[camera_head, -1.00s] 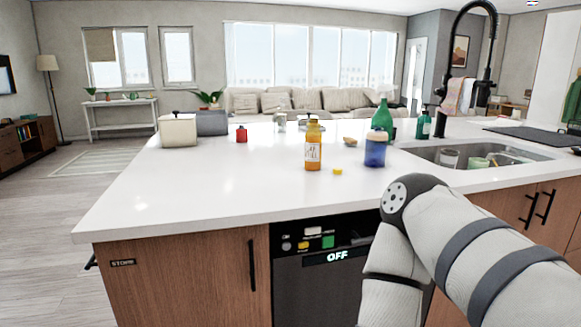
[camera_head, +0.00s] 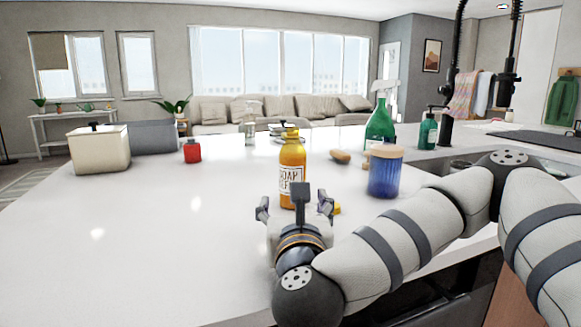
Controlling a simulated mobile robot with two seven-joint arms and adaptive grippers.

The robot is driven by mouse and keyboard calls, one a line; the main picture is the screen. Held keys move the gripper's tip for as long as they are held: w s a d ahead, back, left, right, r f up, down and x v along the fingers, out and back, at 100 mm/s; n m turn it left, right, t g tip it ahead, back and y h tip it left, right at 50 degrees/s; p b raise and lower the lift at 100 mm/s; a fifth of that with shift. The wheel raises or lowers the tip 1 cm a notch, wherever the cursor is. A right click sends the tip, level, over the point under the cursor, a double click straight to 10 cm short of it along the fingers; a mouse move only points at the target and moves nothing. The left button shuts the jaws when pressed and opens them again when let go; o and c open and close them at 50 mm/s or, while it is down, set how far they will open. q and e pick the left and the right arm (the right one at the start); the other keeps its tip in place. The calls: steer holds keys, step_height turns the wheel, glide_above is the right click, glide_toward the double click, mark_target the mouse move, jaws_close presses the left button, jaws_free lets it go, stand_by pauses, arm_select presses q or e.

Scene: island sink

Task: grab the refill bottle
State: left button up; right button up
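The refill bottle is an orange bottle (camera_head: 291,156) with a white label reading "SOAP" and more text partly hidden. It stands upright on the white island counter. My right gripper (camera_head: 296,204) is spread open just in front of the bottle's lower part, its fingers to the left and right of the bottle in the picture. The gripper hides the bottle's base, and I cannot tell whether it touches the bottle. My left gripper is not in view.
A blue jar with a wooden lid (camera_head: 385,173) stands close on the right. A small yellow object (camera_head: 336,209) lies beside the gripper. Green bottles (camera_head: 380,122) stand farther back. A red container (camera_head: 192,151) and cream box (camera_head: 100,150) stand left. The counter's left front is clear.

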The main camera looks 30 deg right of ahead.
mark_target(293, 172)
steer(key=shift+w+d, duration=0.2)
steer(key=shift+w, duration=0.1)
steer(key=p+x, duration=0.1)
steer(key=x, duration=1)
steer(key=shift+w+d, duration=0.15)
steer(key=shift+d, duration=0.15)
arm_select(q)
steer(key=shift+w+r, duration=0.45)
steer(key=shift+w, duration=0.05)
arm_select(e)
steer(key=c, duration=1.4)
steer(key=shift+r, duration=0.1)
steer(key=shift+r, duration=0.85)
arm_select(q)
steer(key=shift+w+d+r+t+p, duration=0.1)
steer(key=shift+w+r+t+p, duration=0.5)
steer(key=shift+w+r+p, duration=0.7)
arm_select(e)
steer(key=shift+s+a+r, duration=0.15)
steer(key=shift+s+r, duration=1.7)
steer(key=shift+s, duration=0.5)
steer(key=shift+s+a+r, duration=0.1)
steer(key=shift+s+r, duration=1.7)
steer(key=shift+s, duration=0.5)
steer(key=shift+s+a+r, duration=0.15)
steer(key=shift+s+r, duration=1.7)
steer(key=shift+s, duration=0.5)
